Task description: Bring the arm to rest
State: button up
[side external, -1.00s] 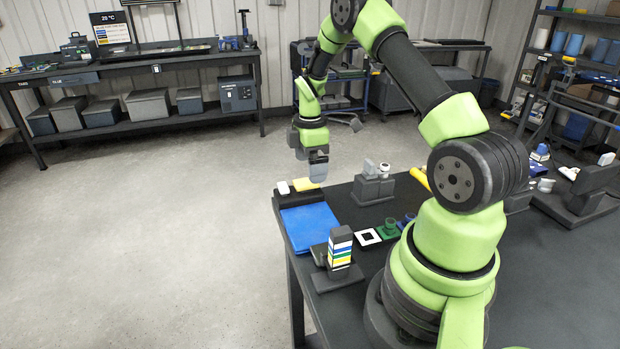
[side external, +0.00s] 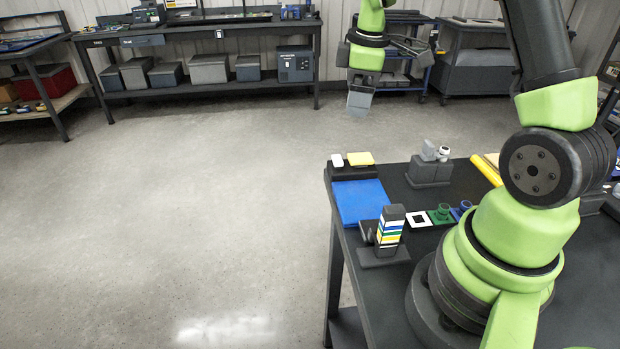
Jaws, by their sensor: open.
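My gripper (side external: 359,102) hangs from my green and black arm in the upper middle of the side view. It points down, is open, and holds nothing that I can see. It appears above and beyond the dark work table (side external: 400,195), apart from everything on it. My arm's base stands on the right part of the table, and the upper arm runs out of the top of the picture.
On the table are a blue mat (side external: 359,201), a striped block stack (side external: 391,230), a white square frame (side external: 419,219), a green ring piece (side external: 441,213), a grey block fixture (side external: 430,166), a yellow sponge-like block (side external: 361,158) and a yellow rod (side external: 486,170). Open floor lies left.

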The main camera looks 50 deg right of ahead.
jog(key=s+a+r+m+t, duration=0.3)
jog(key=s+a+r+m, duration=0.25)
jog(key=a+r, duration=0.5)
jog(key=s+a+r+m+t+y, duration=0.1)
jog(key=s+a+m+t+y, duration=0.1)
jog(key=s+a+m, duration=0.2)
jog(key=s+a, duration=0.3)
jog(key=s, duration=0.3)
jog(key=shift+s+a+m+t, duration=0.2)
jog(key=shift+a+m+t, duration=0.15)
jog(key=shift+t, duration=0.05)
